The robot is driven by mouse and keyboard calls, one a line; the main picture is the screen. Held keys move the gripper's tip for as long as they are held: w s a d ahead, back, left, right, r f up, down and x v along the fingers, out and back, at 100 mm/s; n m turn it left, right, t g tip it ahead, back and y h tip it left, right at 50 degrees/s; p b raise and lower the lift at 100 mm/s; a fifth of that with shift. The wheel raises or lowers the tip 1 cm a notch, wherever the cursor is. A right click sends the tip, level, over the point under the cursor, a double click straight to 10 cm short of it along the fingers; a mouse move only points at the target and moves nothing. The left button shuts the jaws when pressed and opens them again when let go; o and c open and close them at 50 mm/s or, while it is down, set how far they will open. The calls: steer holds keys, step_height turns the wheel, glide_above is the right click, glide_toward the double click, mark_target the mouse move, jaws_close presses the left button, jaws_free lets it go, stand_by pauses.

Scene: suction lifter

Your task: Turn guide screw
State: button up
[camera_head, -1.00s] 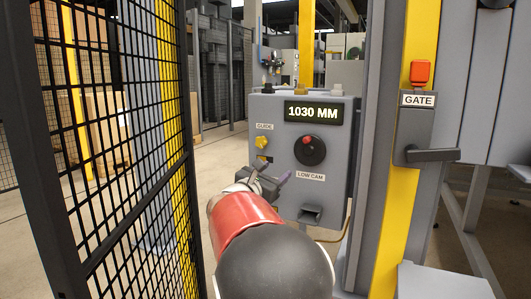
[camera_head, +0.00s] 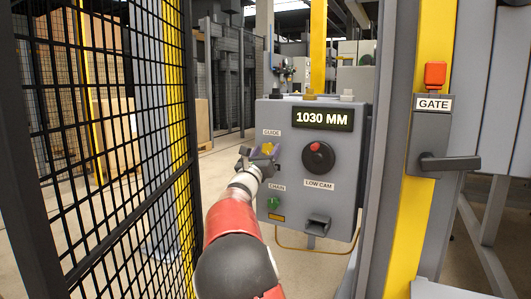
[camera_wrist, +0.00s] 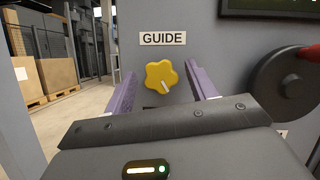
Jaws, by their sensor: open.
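The guide screw is a yellow lobed knob (camera_wrist: 161,77) under a GUIDE label on the grey control box (camera_head: 352,170). In the wrist view a white mark on the knob points down and slightly right. In the head view the knob (camera_head: 267,149) is partly hidden by my gripper. My gripper (camera_wrist: 164,88) is open, with one purple finger on each side of the knob in the picture. I cannot tell whether the fingers reach around it, and no contact shows.
A black dial with a red mark, LOW CAM (camera_head: 318,157), sits right of the knob, and a green CHAIN knob (camera_head: 272,203) sits below. The display (camera_head: 322,118) reads 1030 MM. A black mesh fence (camera_head: 120,150) stands left; a GATE latch (camera_head: 434,140) is right.

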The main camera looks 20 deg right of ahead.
steer(key=c, duration=1)
steer(key=shift+f+m+g+h, duration=0.1)
steer(key=shift+m+g+h, duration=0.2)
steer(key=shift+m, duration=0.3)
